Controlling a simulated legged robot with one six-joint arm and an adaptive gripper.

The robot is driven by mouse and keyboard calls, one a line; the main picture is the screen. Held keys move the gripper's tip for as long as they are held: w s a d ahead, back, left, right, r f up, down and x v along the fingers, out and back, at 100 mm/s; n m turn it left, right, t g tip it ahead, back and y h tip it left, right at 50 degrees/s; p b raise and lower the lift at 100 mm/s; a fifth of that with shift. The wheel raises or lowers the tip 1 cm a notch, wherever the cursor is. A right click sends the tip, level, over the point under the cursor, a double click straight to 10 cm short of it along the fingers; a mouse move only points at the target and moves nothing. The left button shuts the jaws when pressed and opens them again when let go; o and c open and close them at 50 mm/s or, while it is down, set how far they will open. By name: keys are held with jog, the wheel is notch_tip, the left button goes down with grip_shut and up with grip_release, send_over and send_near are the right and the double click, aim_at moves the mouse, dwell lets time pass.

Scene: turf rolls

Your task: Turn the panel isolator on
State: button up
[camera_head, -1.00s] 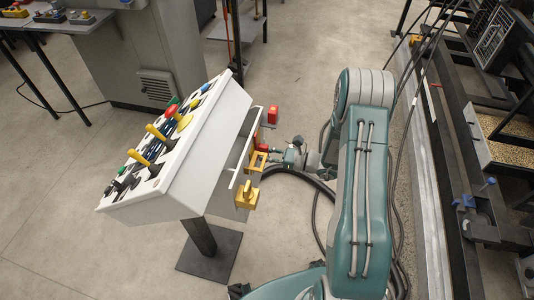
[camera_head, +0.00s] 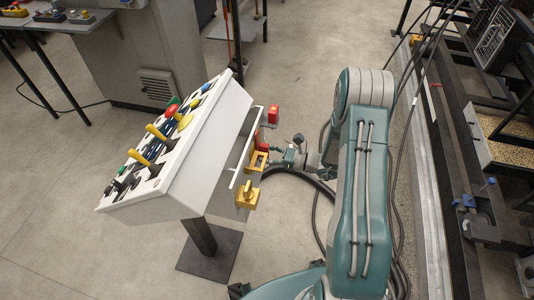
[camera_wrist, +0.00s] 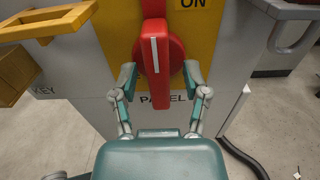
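The panel isolator is a red rotary handle (camera_wrist: 155,60) with a white line, on a yellow plate (camera_wrist: 110,30) in the wrist view. The handle stands upright in that picture. The word ON shows at the plate's upper right, and PANEL is printed below, partly hidden by the handle. My gripper (camera_wrist: 160,76) is open, one finger on each side of the handle's lower part. I cannot tell whether either finger touches the red disc.
A yellow bracket (camera_wrist: 48,20) sticks out at the left in the wrist view. The white panel box (camera_head: 195,165) on a post carries several levers and buttons. Another red piece (camera_head: 273,115) sits just behind my gripper. A black hose curves nearby.

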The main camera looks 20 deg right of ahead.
jog(key=v, duration=1.2)
dwell(0.3)
jog(key=s+a+r+n+g+h, duration=0.3)
jog(key=s+a+r+n+g, duration=0.15)
jog(key=r+n, duration=0.3)
jog(key=s+a+r+n+g+h, duration=0.2)
jog(key=s+a+r+n+g, duration=0.1)
jog(key=a+r+n+g, duration=0.4)
jog(key=s+r+n+t+h, duration=0.8)
jog(key=s+r+n+h, duration=0.1)
jog(key=s+r+h, duration=0.1)
notch_tip(320, 180, up, 3)
jog(key=shift+s+d+f+n+h, duration=0.1)
jog(key=shift+s+d+n+h, duration=0.25)
jog(key=shift+s, duration=0.45)
